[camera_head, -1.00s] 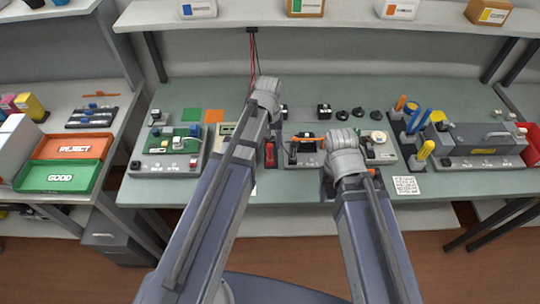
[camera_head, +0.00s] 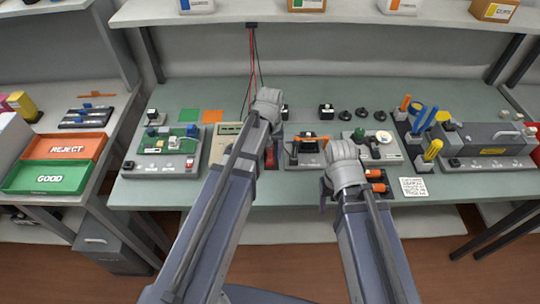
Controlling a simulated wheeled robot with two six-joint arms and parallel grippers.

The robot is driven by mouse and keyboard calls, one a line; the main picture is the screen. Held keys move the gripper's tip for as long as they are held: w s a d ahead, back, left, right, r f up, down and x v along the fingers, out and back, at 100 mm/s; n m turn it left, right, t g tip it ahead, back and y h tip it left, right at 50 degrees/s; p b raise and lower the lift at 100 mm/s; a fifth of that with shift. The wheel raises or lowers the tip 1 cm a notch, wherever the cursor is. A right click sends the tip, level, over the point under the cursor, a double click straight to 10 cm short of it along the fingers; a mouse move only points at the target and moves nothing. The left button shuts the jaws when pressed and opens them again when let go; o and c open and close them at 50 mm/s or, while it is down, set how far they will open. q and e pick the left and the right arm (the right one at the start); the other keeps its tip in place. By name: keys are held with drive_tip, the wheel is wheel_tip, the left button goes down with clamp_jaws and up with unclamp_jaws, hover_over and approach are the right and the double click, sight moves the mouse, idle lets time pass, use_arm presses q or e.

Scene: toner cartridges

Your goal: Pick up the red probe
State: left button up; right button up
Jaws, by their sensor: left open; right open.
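A red lead (camera_head: 248,70) and a black lead (camera_head: 258,68) hang from a small bracket under the shelf and run down behind my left arm. A small red object (camera_head: 270,157) shows on the bench just right of my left forearm; I cannot tell whether it is the red probe. My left gripper (camera_head: 267,103) reaches over the back middle of the bench, its fingertips mostly hidden by its own wrist. My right gripper (camera_head: 342,170) is lower, near the bench's front, its fingertips also mostly hidden. I see nothing held in either.
A board station (camera_head: 160,165) stands left, a beige meter (camera_head: 225,140) is partly behind my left arm, and a station with an orange part (camera_head: 306,139) lies between my arms. Orange-handled items (camera_head: 376,180) lie right of my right gripper. A grey machine (camera_head: 485,145) stands right.

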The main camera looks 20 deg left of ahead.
use_arm(q)
clamp_jaws()
idle(0.3)
drive_tip(key=shift+r, duration=0.1)
idle(0.4)
wheel_tip(320, 180, up, 10)
drive_tip(key=p, duration=1)
